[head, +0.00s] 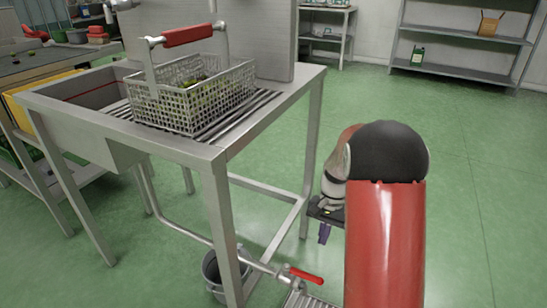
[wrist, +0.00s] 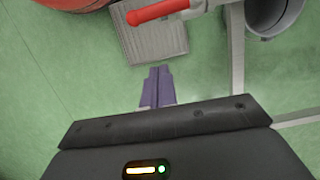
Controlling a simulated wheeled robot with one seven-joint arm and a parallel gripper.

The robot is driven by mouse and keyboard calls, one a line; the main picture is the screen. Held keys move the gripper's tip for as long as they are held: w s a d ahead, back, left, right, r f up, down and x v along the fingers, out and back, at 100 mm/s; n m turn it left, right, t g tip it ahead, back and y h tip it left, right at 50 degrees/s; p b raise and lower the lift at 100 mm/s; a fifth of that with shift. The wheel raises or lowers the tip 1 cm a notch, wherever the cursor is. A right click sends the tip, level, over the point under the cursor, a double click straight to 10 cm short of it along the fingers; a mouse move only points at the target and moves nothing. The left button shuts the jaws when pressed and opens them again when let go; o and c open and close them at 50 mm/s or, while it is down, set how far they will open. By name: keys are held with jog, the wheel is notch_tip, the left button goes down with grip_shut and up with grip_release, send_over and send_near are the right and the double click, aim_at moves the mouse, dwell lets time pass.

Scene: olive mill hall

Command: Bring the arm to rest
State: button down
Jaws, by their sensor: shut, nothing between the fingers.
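My gripper (wrist: 157,88) shows in the wrist view as two purple fingers side by side, shut with nothing between them, above the green floor. In the head view my gripper (head: 324,233) points down at the right of the steel sink table, beside its front right leg and partly hidden by my red and black arm. The arm is bent, and its red link fills the lower right of the head view. The gripper appears clear of the table and of the floor.
A steel sink table (head: 205,152) carries a wire basket (head: 190,95) with green olives. Below are a grey bucket (head: 213,272), a red-handled valve (head: 306,275) and a floor grate (wrist: 155,38). Shelves (head: 465,35) stand at the back right. The floor on the right is clear.

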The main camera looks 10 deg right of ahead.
jog(key=s+a+r+n+t+p, duration=0.2)
jog(key=s+a+r+n+t, duration=0.1)
jog(key=s+r, duration=0.8)
jog(key=s+a+r+n+t+h+p, duration=0.1)
jog(key=s+a+r+n+t, duration=0.3)
jog(key=s+r, duration=0.7)
jog(key=shift+a+r+n+t+h+p, duration=0.35)
jog(key=shift+r+p, duration=0.2)
jog(key=shift+r, duration=0.35)
